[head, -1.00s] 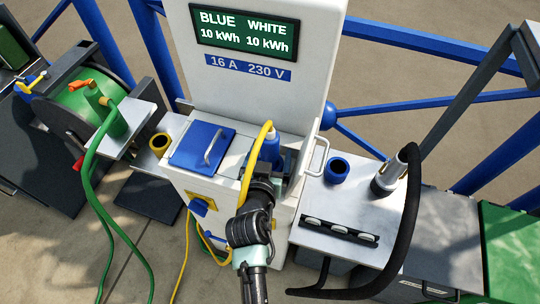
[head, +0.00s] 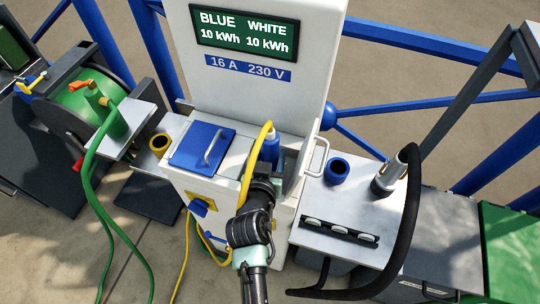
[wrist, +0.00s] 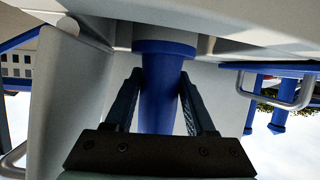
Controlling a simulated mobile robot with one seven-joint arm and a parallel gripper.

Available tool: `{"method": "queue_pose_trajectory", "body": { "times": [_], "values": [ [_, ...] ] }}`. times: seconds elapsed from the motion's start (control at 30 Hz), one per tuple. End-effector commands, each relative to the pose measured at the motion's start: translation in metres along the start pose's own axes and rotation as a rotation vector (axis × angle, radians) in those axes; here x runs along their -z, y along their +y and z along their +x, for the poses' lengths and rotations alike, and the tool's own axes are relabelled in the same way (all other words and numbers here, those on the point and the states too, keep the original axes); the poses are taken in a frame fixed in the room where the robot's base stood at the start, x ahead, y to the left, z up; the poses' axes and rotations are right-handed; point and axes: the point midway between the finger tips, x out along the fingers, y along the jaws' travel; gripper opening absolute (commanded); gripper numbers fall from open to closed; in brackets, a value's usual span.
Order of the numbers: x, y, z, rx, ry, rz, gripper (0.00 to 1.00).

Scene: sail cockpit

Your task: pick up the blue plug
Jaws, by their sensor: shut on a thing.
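The blue plug (head: 271,147) stands upright in the recess on the right of the white pedestal, with a yellow cable (head: 247,165) looping from its top. My gripper (wrist: 160,88) is shut on the plug's blue body, which shows between the two dark fingers in the wrist view (wrist: 158,105). A wider blue collar (wrist: 165,47) sits at one end of that body, against a pale surface. In the head view my wrist hides the fingertips and the plug's lower part. I cannot tell whether the plug is still seated.
A blue lid (head: 202,147) with a handle is left of the plug. A metal handle (head: 318,156) and a side table (head: 345,205) with a blue ring (head: 337,170) and black hose (head: 408,220) are close on the right. A green hose (head: 88,165) hangs at the left.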

Motion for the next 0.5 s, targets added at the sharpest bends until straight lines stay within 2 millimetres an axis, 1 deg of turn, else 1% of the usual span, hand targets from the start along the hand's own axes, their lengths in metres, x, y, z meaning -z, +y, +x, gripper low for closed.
{"method": "queue_pose_trajectory", "body": {
  "times": [0.17,0.27,0.5],
  "values": [
    [0.011,0.0,-0.004,0.0,0.006,0.001,0.0],
    [0.027,0.001,-0.01,0.0,0.008,0.002,0.0],
    [0.071,0.001,-0.029,0.001,0.008,0.003,0.0]
  ]
}}
